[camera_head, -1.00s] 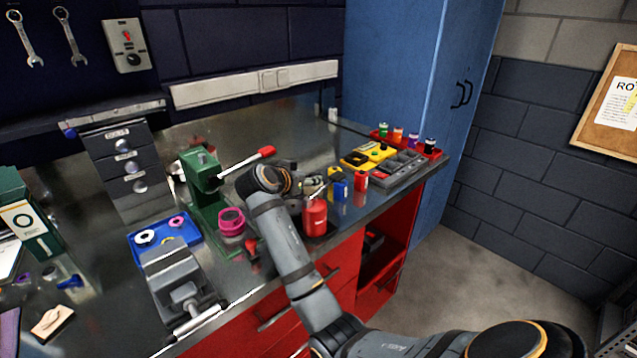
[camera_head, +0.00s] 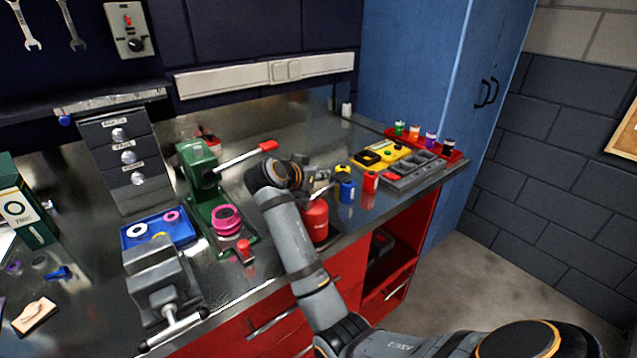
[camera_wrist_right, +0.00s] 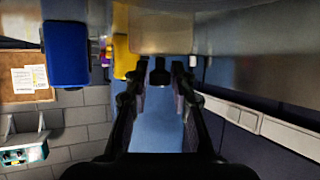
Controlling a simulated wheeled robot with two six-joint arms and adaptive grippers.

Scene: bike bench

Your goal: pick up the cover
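My right gripper (camera_wrist_right: 158,88) shows in the right wrist view with its two fingers apart. A small dark round-ended piece (camera_wrist_right: 160,72) shows between the fingertips, with gaps on both sides. I cannot tell whether it is the cover, and no other thing is clearly a cover. In the head view the right gripper (camera_head: 320,180) is low over the bench, behind the red bottle (camera_head: 315,220) and left of the blue bottle (camera_head: 346,187). Its fingertips are small and partly hidden there. My left gripper is in neither view.
The green press (camera_head: 196,190) with its red-tipped lever (camera_head: 245,158) stands left of my right arm. A yellow tray (camera_head: 370,158) and grey tray (camera_head: 405,180) lie right.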

